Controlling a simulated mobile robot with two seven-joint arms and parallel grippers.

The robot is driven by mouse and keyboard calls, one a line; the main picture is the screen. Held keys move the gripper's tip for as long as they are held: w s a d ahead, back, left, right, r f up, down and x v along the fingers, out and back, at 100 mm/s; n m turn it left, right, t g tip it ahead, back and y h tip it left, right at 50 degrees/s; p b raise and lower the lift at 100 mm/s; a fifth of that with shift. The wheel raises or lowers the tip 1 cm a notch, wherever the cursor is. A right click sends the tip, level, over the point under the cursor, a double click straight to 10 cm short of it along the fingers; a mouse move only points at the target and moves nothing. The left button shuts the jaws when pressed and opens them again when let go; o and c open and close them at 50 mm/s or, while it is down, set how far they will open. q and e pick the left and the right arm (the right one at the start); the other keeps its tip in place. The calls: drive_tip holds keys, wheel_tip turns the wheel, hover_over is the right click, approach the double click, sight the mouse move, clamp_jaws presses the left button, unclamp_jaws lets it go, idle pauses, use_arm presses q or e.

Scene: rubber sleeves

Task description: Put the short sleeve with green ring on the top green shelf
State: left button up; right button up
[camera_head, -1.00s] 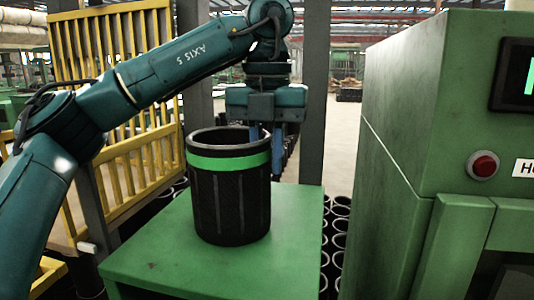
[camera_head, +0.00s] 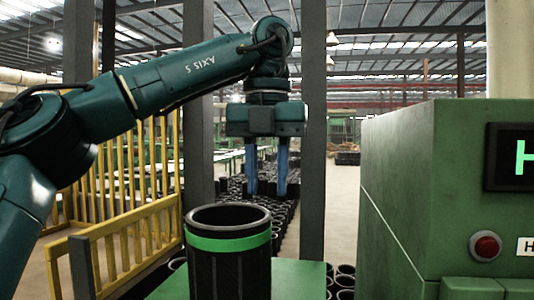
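The black sleeve with a green ring (camera_head: 229,243) stands upright on a green shelf top (camera_head: 298,280). Its open mouth faces up, and its lower end is cut off by the picture's bottom edge. My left gripper (camera_head: 267,192) hangs above the sleeve's right rear rim with its fingers pointing down. The two blue fingers are apart with nothing between them, and clear of the sleeve. My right gripper is not in view.
A green machine (camera_head: 420,210) with a red button (camera_head: 485,245) stands at the right. A yellow railing (camera_head: 115,245) and a grey post (camera_head: 312,140) are near the shelf. Many black sleeves (camera_head: 278,222) stand on the floor behind.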

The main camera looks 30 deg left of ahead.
use_arm(q)
drive_tip(key=shift+r, duration=1.7)
